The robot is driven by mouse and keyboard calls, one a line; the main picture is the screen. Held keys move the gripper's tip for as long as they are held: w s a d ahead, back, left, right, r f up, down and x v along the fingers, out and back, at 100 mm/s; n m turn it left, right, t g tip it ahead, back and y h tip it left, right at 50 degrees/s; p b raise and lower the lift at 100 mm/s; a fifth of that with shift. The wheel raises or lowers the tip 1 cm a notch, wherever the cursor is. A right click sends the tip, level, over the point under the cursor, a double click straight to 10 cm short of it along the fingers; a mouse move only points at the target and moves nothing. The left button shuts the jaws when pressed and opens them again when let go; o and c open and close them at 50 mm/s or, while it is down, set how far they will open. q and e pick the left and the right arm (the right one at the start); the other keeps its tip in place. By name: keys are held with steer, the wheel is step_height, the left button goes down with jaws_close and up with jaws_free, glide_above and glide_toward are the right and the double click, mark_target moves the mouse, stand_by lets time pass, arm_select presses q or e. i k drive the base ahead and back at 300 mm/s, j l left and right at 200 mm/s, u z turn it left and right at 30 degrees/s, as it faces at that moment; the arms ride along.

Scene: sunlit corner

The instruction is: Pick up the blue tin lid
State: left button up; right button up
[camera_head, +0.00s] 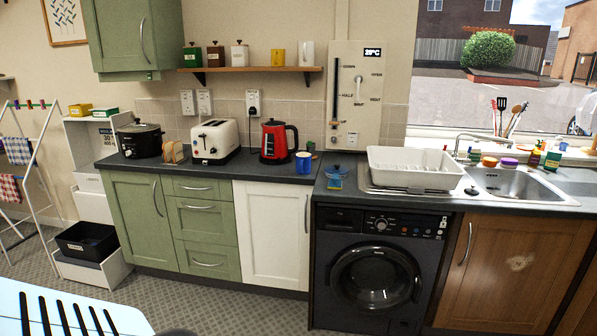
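I cannot make out a blue tin lid for certain. A small blue item (336,178) lies on the dark worktop near its front edge, above the washing machine; it is too small to tell whether it is a lid. A blue mug (304,162) stands on the worktop just left of it. Lidded tins in green (193,57), brown (215,56) and white (239,54) stand on the wall shelf. Neither of my grippers is in view.
A red kettle (277,141), a white toaster (214,142) and a black slow cooker (140,139) stand along the worktop (238,168). A white dish rack (414,168) and sink (520,184) are to the right. Patterned floor (225,297) lies open before the cabinets.

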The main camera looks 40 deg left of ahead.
mark_target(337, 169)
steer(key=u, duration=1.2)
steer(key=i+j+z, duration=0.2)
steer(key=i+j, duration=1.55)
steer(key=i, duration=0.1)
